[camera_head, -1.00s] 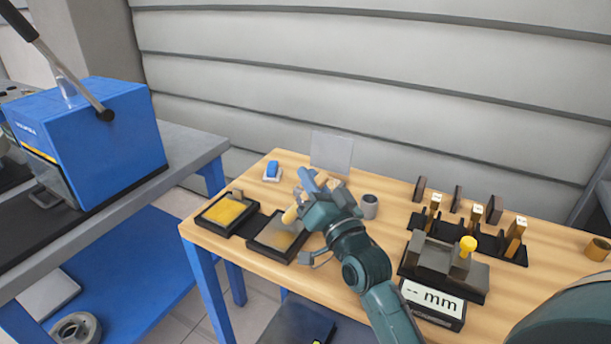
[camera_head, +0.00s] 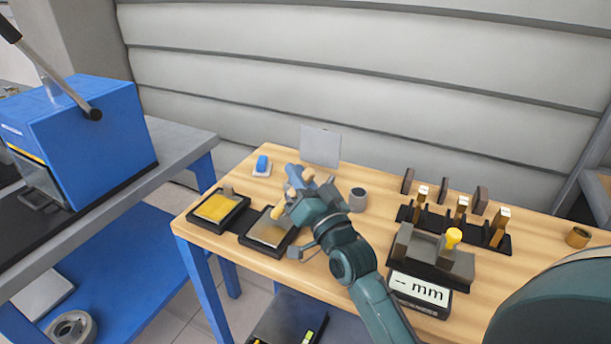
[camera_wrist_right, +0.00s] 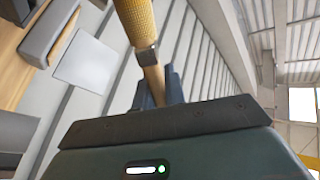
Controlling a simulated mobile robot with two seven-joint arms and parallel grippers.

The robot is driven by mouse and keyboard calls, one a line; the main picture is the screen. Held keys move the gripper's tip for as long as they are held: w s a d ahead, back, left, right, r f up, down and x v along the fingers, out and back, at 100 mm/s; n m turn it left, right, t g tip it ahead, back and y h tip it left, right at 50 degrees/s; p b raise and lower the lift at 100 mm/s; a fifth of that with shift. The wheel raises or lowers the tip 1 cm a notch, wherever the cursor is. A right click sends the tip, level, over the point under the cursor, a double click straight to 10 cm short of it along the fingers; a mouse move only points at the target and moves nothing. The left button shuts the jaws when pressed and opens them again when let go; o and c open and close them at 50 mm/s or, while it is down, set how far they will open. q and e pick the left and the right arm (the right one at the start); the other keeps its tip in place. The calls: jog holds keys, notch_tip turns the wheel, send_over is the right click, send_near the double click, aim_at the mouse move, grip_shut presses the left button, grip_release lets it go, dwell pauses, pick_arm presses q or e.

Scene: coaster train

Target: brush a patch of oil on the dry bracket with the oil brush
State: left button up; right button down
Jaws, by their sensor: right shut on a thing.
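My right gripper (camera_head: 298,188) is over the left part of the wooden table, shut on the oil brush (camera_head: 277,209). In the right wrist view the brush (camera_wrist_right: 134,18) has a yellow end, a metal band and a wooden shaft running down between the fingers (camera_wrist_right: 160,90). In the head view its yellow end points down over a black tray with a dull grey-yellow surface (camera_head: 264,234); I cannot tell whether it touches. I cannot clearly make out the dry bracket; the hand hides part of this area. My left gripper is out of view.
A black tray with a yellow pad (camera_head: 217,207) lies to the left. A gauge with a "-- mm" display (camera_head: 420,288) and a black rack (camera_head: 456,228) are right.

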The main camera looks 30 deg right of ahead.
aim_at(278, 206)
jog(key=shift+w+a+r+p, duration=0.1)
jog(key=shift+w+a+p, duration=0.25)
jog(key=shift+a, duration=0.3)
jog(key=shift+w+a+p, duration=0.25)
jog(key=shift+w+a, duration=0.15)
jog(key=shift+a, duration=0.2)
jog(key=shift+s+a+p, duration=0.3)
jog(key=shift+a, duration=0.25)
jog(key=shift+s+a+p, duration=0.25)
jog(key=shift+a, duration=0.3)
jog(key=shift+s, duration=0.25)
jog(key=shift+s+d+p, duration=1.2)
jog(key=shift+s+d, duration=0.75)
jog(key=shift+s, duration=0.35)
jog(key=shift+w+a+f, duration=0.15)
jog(key=shift+w+a, duration=0.8)
jog(key=shift+w, duration=0.25)
jog(key=shift+w+a+f, duration=0.15)
jog(key=shift+w+a, duration=0.8)
jog(key=shift+w, duration=0.25)
